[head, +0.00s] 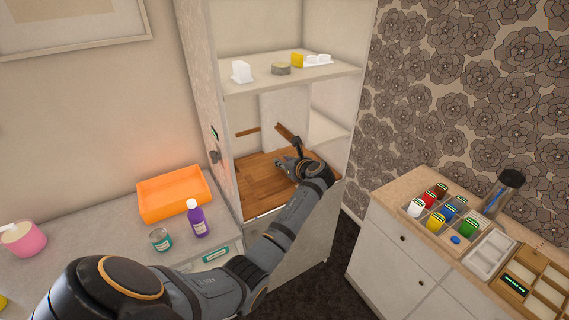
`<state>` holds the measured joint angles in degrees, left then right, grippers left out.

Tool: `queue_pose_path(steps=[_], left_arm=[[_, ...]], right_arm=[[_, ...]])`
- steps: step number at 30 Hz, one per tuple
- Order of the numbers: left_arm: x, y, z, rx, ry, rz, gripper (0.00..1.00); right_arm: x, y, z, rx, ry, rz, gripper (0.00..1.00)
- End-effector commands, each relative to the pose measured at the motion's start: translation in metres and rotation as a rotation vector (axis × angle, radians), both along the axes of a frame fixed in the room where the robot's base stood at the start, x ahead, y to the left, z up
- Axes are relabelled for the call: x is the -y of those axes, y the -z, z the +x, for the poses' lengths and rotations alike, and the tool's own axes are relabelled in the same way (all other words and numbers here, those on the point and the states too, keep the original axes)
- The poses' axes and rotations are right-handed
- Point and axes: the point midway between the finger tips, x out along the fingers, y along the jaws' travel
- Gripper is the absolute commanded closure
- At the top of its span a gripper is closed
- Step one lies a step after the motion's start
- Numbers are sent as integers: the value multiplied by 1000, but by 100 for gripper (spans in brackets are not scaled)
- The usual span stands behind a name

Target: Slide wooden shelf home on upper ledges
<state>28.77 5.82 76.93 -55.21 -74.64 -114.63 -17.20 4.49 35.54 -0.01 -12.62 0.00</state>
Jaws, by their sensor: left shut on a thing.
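The wooden shelf (257,186) is a brown plank-patterned board inside the open bay of the tall white cabinet, below its fixed upper shelf. My left gripper (284,162) reaches into the bay from the front, above the board's right part. It is shut on the wooden shelf, though the fingers are small and the contact is hard to see. Two brown wooden strips show above the board, a left ledge (247,132) and a right ledge (286,132). My forearm covers the board's front right part. Whether the board touches a ledge cannot be told. My right gripper is not in view.
The cabinet's fixed shelf (292,78) carries a white holder, a round tin and a yellow item. An orange tray (174,193), a purple bottle (196,218) and a teal-labelled jar (160,240) stand on the left counter. A right-hand cabinet holds a divided tray (411,208) of colourful jars.

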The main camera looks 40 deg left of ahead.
Motion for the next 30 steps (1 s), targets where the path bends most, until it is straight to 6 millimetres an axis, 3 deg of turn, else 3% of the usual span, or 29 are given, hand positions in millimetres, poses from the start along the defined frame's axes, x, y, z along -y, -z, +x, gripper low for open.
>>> queue_pose_path(steps=[30], left_arm=[[-17,-1,7,0,0,1,100]], right_arm=[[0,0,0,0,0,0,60]])
